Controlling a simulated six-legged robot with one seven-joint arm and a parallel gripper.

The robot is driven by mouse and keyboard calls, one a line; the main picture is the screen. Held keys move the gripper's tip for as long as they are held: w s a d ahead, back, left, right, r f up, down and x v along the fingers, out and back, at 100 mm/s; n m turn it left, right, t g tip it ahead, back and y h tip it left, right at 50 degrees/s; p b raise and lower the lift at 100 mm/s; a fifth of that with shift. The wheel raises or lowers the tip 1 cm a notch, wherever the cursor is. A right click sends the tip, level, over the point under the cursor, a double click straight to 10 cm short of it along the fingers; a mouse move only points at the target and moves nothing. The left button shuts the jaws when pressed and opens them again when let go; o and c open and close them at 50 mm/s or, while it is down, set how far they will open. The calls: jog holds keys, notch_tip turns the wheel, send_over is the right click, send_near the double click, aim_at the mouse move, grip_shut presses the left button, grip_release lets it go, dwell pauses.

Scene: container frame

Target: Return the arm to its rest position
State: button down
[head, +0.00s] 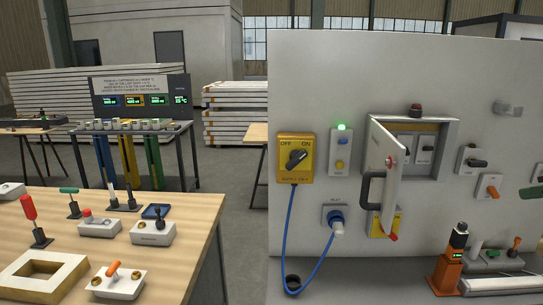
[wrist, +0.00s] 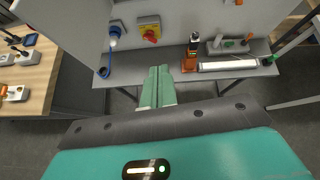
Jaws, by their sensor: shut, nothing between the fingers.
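My gripper (wrist: 158,70) shows in the wrist view as two pale green fingers side by side, shut and empty. It hangs in free space in front of the grey panel and its bench, touching nothing that I can see. My own teal body fills the bottom of the wrist view. The head view does not show my arm or gripper.
The upright panel (head: 330,75) carries a yellow switch (head: 295,158), an open-doored box (head: 387,175) and a plugged blue cable (head: 285,240). An orange holder (head: 447,270) stands on its bench. A wooden table (head: 190,215) with several switches is at left.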

jog(key=a+f+n+g+y, duration=0.1)
jog(key=a+f+n+g, duration=0.1)
jog(key=a+f+n, duration=0.5)
jog(key=a+f+n+g+y, duration=0.1)
jog(key=a+f+n, duration=0.3)
jog(key=a+n, duration=0.7)
jog(key=s+a+f+n+g, duration=0.1)
jog(key=s+a+f+n, duration=0.3)
jog(key=a+f+n, duration=0.2)
jog(key=s+a+f+n+g+h, duration=0.1)
jog(key=s+a+f+n, duration=0.2)
jog(key=a+n, duration=0.6)
notch_tip(320, 180, down, 3)
jog(key=n, duration=0.2)
jog(key=shift+s+n, duration=0.3)
jog(key=shift+s, duration=0.05)
